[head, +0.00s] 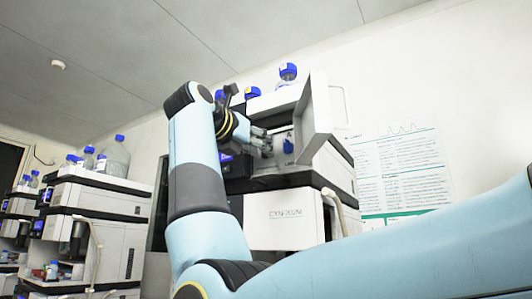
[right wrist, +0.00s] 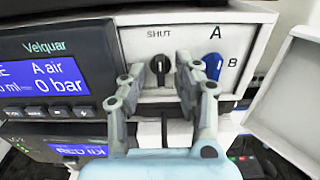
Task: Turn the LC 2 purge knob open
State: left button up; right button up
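The black knob (right wrist: 160,64) is on the pale front panel under the word SHUT in the right wrist view, its grip upright. My right gripper (right wrist: 160,66) has its two grey fingers apart, one on each side of the black knob, with small gaps seeming to show; I cannot tell if they touch it. In the head view my right gripper (head: 264,142) is at the front of the white instrument stack (head: 275,228); the black knob cannot be made out there. My left gripper is not in view.
A blue knob (right wrist: 212,67) marked A and B is close to the right finger. An opened white door (right wrist: 290,100) stands to the right. A lit display (right wrist: 60,78) reads 0 bar on the left. Blue-capped bottles (head: 288,73) stand on top of the stack.

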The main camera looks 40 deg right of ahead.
jog(key=shift+w+d, duration=0.1)
jog(key=shift+d, duration=0.15)
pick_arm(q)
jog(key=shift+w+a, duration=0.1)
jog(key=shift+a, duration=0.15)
pick_arm(e)
grip_shut()
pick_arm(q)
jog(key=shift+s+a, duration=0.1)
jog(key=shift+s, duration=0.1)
